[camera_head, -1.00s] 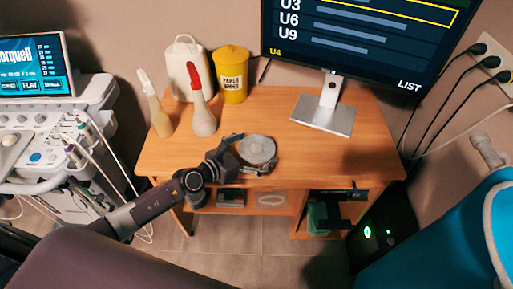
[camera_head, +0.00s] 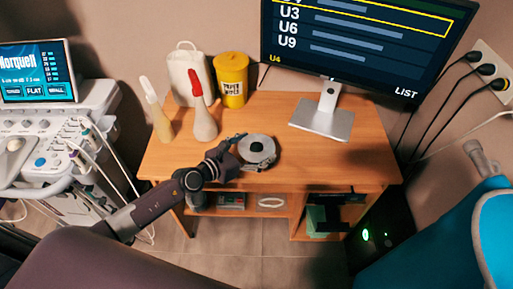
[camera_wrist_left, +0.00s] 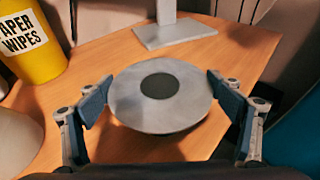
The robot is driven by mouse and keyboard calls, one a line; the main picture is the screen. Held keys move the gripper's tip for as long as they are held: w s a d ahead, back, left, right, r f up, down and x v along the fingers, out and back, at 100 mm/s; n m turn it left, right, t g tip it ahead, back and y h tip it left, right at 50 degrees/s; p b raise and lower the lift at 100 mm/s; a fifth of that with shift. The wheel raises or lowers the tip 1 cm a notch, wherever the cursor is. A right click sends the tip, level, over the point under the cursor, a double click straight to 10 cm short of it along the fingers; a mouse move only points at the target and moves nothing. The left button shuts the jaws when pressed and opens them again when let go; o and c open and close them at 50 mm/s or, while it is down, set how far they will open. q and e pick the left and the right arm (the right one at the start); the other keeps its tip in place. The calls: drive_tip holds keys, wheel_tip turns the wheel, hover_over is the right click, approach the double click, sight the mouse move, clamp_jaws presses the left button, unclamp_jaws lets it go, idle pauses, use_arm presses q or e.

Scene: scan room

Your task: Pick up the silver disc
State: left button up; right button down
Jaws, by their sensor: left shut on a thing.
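The silver disc (camera_head: 257,151) is round and flat with a dark round centre. It is at the front edge of the wooden desk in the head view, and fills the middle of the left wrist view (camera_wrist_left: 160,118). My left gripper (camera_head: 249,153) comes in from the left with one finger on each side of the disc. In the left wrist view my left gripper (camera_wrist_left: 160,87) is shut on the disc's rim from both sides. I cannot tell whether the disc touches the desk. My right gripper is not in view.
On the desk (camera_head: 350,172) stand two bottles, one cream (camera_head: 160,122) and one red-tipped (camera_head: 203,115), a white container (camera_head: 188,75), a yellow wipes tub (camera_head: 232,80) and a monitor stand (camera_head: 322,118). The desk's right front is clear. An ultrasound machine (camera_head: 50,130) stands left.

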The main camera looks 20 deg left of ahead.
use_arm(q)
wheel_tip(320, 180, up, 8)
drive_tip(key=p, duration=0.4)
drive_tip(key=shift+r, duration=0.1)
wheel_tip(320, 180, up, 8)
drive_tip(key=f+p, duration=0.1)
drive_tip(key=p, duration=0.1)
drive_tip(key=s+r+m+g+h+b, duration=0.1)
drive_tip(key=s+r+m+g+h, duration=0.1)
drive_tip(key=s+r, duration=0.3)
drive_tip(key=s+a+r+m+g+h+b, duration=0.1)
drive_tip(key=s+r+m+g+h+b, duration=0.1)
drive_tip(key=s, duration=1.1)
wheel_tip(320, 180, up, 3)
drive_tip(key=shift+s+a+f+m+h, duration=0.15)
drive_tip(key=shift+s+a+m+h, duration=0.2)
drive_tip(key=shift+m+h, duration=0.2)
drive_tip(key=shift+w, duration=0.15)
drive_tip(key=n+t+y+p, duration=0.3)
drive_tip(key=n+t+y, duration=0.1)
drive_tip(key=n+y, duration=0.1)
hover_over(257, 147)
wheel_tip(257, 147, down, 8)
